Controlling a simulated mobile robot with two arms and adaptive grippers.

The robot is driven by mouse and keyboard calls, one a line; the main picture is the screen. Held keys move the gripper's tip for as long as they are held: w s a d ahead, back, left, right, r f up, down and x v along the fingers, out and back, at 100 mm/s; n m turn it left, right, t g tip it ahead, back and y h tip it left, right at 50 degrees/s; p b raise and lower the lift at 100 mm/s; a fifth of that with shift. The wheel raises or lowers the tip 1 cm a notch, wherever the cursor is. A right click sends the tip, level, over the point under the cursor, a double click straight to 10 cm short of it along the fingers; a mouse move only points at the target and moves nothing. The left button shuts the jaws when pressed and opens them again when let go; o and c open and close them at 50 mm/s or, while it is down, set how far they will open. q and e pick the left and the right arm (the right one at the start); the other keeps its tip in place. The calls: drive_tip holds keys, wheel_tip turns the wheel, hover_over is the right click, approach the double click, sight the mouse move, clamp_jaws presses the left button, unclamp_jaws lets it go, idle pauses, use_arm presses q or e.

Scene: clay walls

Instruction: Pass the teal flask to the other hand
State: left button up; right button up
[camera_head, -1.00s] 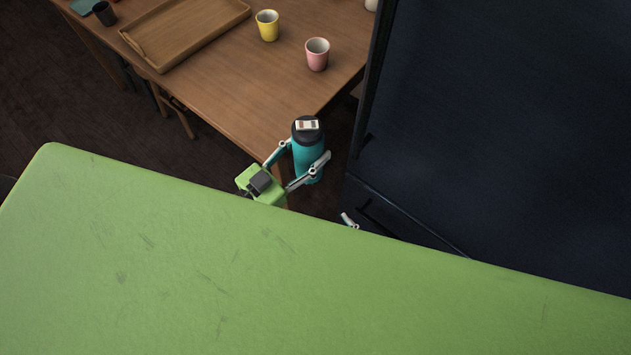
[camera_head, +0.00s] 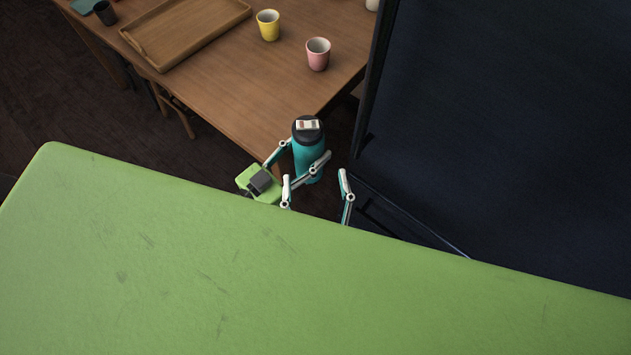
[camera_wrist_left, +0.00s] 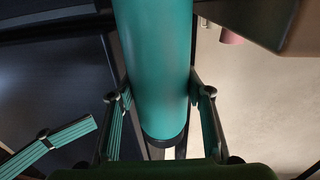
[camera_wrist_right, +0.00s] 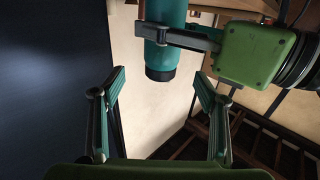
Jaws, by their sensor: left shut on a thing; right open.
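The teal flask (camera_head: 308,160) is upright with a dark lid, in the middle of the head view. My left gripper (camera_head: 298,163) is shut on its body from both sides. The flask fills the middle of the left wrist view (camera_wrist_left: 155,65), between the left fingers. My right gripper (camera_head: 315,182) is open and empty, its fingers pointing towards the flask from the near side. In the right wrist view the flask (camera_wrist_right: 162,62) is beyond and above the open right fingers (camera_wrist_right: 160,85), apart from them. My left gripper (camera_wrist_right: 190,38) also shows there, across the flask.
A large green surface (camera_head: 200,270) fills the foreground and hides part of my right gripper. A brown table (camera_head: 240,90) behind bears a yellow cup (camera_head: 268,26), a pink cup (camera_head: 318,55) and a wooden tray (camera_head: 165,66). A dark panel (camera_head: 500,120) stands at right.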

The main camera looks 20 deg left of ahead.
sight(309, 153)
use_arm(q)
drive_tip(key=shift+r, duration=0.1)
use_arm(e)
drive_tip(key=x, duration=1.2)
drive_tip(key=shift+d, duration=0.1)
drive_tip(key=shift+c, duration=0.4)
drive_tip(key=c, duration=1.3)
use_arm(q)
drive_tip(key=o, duration=1.6)
drive_tip(key=shift+c, duration=0.2)
use_arm(e)
drive_tip(key=shift+c, duration=1.1)
